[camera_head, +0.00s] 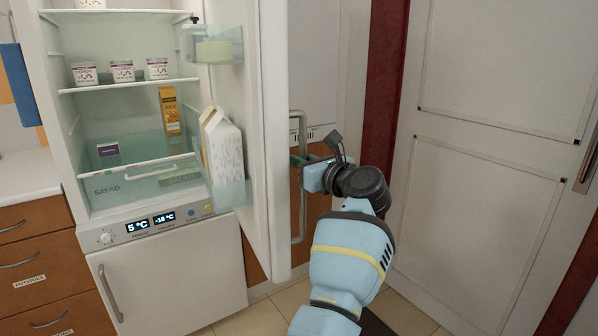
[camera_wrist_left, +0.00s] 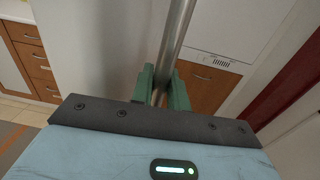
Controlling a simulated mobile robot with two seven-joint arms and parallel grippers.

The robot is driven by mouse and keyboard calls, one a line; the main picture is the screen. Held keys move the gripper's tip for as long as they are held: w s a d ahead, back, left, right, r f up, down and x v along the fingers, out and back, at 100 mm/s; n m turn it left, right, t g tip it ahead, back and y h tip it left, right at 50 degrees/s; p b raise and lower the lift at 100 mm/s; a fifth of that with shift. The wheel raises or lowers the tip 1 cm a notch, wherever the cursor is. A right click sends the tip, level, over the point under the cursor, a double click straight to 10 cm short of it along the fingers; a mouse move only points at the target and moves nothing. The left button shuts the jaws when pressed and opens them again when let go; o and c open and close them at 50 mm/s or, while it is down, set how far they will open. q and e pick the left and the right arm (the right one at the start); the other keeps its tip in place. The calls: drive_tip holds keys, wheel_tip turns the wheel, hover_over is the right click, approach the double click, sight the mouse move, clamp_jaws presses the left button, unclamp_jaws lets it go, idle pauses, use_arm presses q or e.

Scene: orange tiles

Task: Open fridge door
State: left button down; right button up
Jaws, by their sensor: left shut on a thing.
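The fridge door (camera_head: 272,120) stands wide open, swung out to the right of the fridge (camera_head: 60,130). The fridge's lit inside is in plain view. The door's long metal handle (camera_head: 301,222) is upright on its outer face. My left gripper (camera_head: 300,160) is shut on this handle at about its middle. In the left wrist view the handle bar (camera_wrist_left: 178,35) runs between the green fingers of the left gripper (camera_wrist_left: 162,88). My right gripper is in neither view.
Shelves hold several white tubs (camera_head: 122,71) and an orange carton (camera_head: 170,110). White cartons (camera_head: 221,140) stand in the door rack. A freezer door (camera_head: 175,285) is below. Wooden drawers (camera_head: 35,265) are at left. A white room door (camera_head: 480,215) is at right.

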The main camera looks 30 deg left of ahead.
use_arm(q)
drive_tip(key=shift+w+d+g+b, duration=0.3)
drive_tip(key=shift+w+b, duration=0.1)
drive_tip(key=shift+w, duration=0.35)
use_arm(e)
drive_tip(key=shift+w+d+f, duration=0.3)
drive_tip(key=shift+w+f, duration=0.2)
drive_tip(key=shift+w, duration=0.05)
use_arm(q)
drive_tip(key=c, duration=1.5)
unclamp_jaws()
drive_tip(key=shift+o, duration=0.3)
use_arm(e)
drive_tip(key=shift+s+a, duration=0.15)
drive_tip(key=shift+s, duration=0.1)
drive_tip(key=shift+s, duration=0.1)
use_arm(q)
drive_tip(key=shift+s+d, duration=0.1)
drive_tip(key=shift+d, duration=0.05)
